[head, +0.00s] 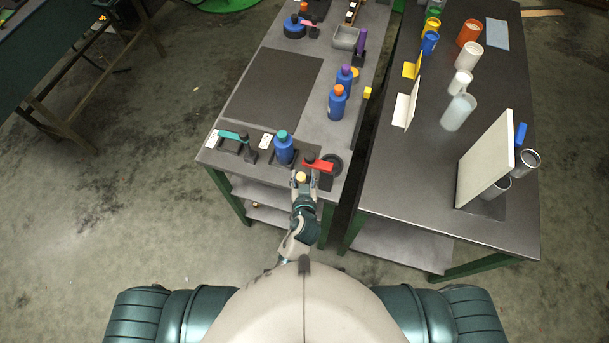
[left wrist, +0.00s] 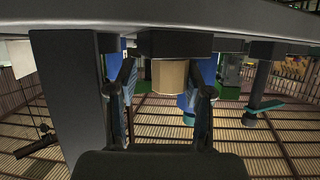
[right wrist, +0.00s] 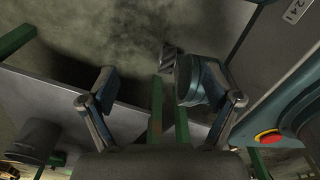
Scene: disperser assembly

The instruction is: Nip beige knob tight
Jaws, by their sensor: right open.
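The beige knob (head: 301,176) is at the front edge of the bench, just in front of the red-handled device (head: 318,165). In the left wrist view the beige knob (left wrist: 169,76) hangs below a dark block, between the two fingers. My left gripper (head: 304,184) is at the knob, and its fingers (left wrist: 163,90) stand on either side with a visible gap. It is open around the knob, not closed on it. My right gripper (right wrist: 158,95) is open and empty; the right wrist view shows the floor and bench frames beyond it. It does not show in the head view.
A blue bottle with a teal cap (head: 283,150) and a teal-handled device (head: 233,136) stand left of the knob. Another bench (head: 400,170) with cups and a white panel (head: 487,160) is across a narrow gap.

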